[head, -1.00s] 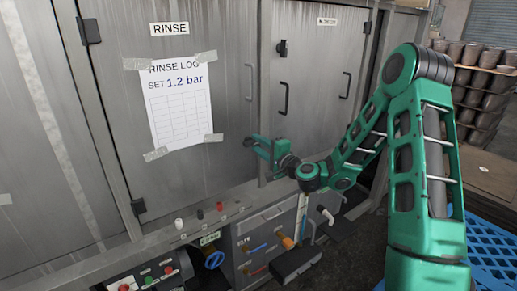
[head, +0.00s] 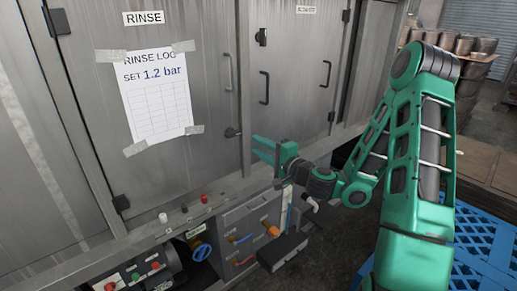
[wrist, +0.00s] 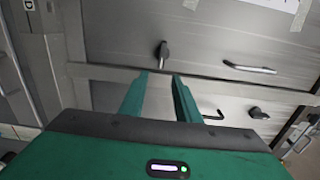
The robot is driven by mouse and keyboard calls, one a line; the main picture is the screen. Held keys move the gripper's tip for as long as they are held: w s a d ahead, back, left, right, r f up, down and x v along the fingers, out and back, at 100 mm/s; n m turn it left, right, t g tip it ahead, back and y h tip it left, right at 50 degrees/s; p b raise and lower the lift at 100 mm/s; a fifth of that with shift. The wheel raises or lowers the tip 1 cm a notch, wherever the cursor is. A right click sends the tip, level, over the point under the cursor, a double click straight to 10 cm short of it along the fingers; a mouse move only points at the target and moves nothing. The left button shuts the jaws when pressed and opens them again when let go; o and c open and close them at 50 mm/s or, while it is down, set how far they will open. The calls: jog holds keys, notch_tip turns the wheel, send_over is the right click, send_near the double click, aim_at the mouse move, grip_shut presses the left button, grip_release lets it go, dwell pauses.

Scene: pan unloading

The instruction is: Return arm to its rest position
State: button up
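My gripper (head: 254,148) is green and hangs in front of the steel cabinet, just right of the rinse door's black latch (head: 232,132). In the wrist view its two fingers (wrist: 160,85) are apart with nothing between them. The latch (wrist: 162,52) shows past the fingertips there, with a visible gap. My green arm (head: 405,165) is bent at the elbow and reaches from the right side toward the cabinet. The rinse door (head: 180,50) is shut.
A rinse log sheet (head: 158,100) is taped to the rinse door. A control panel (head: 150,270) and pipes sit below. A blue pallet (head: 480,250) lies at the right, with stacked pots (head: 465,45) behind. Dark floor is open between cabinet and pallet.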

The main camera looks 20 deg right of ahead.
dwell(0.3)
jog(key=s+a+f+n+g+y, duration=0.3)
jog(key=s+a+n+g, duration=0.2)
jog(key=a+n, duration=0.3)
jog(key=s+d+f+n+g+h, duration=0.2)
jog(key=s+f+n+g, duration=0.25)
jog(key=s, duration=0.25)
jog(key=s+d+r+m+g+h, duration=0.1)
jog(key=s+d+r+g+h, duration=0.1)
jog(key=s+d, duration=0.4)
jog(key=s+d+r+m+g+h, duration=0.2)
jog(key=s+d, duration=0.3)
jog(key=s, duration=0.8)
jog(key=s+d+r+m+g+h, duration=0.1)
jog(key=s+d+r+g+h, duration=0.1)
jog(key=s+d, duration=0.4)
jog(key=s+r+g, duration=0.1)
jog(key=s+g, duration=0.1)
jog(key=s, duration=0.1)
jog(key=shift+s+d, duration=0.35)
jog(key=shift+w, duration=0.15)
